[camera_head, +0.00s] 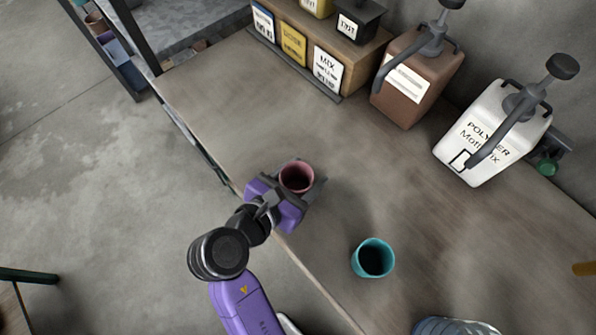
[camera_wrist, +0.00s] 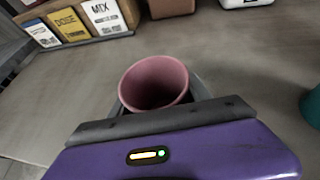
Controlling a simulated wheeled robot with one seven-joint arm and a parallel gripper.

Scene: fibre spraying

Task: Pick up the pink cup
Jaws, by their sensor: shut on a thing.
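The pink cup (camera_head: 297,177) is near the front left edge of the table in the head view, with its open mouth facing up. It also shows in the wrist view (camera_wrist: 154,82), just beyond the purple gripper body. My gripper (camera_head: 301,187) is shut on the cup, with its grey fingers at the cup's sides. The lower part of the cup is hidden by the gripper. I cannot tell whether the cup's base touches the table.
A teal cup (camera_head: 373,258) stands on the table (camera_head: 215,105) to the right. A brown pump container (camera_head: 409,84), a white polymer container (camera_head: 487,133) and a labelled box row (camera_head: 327,69) stand along the back. The table middle is clear.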

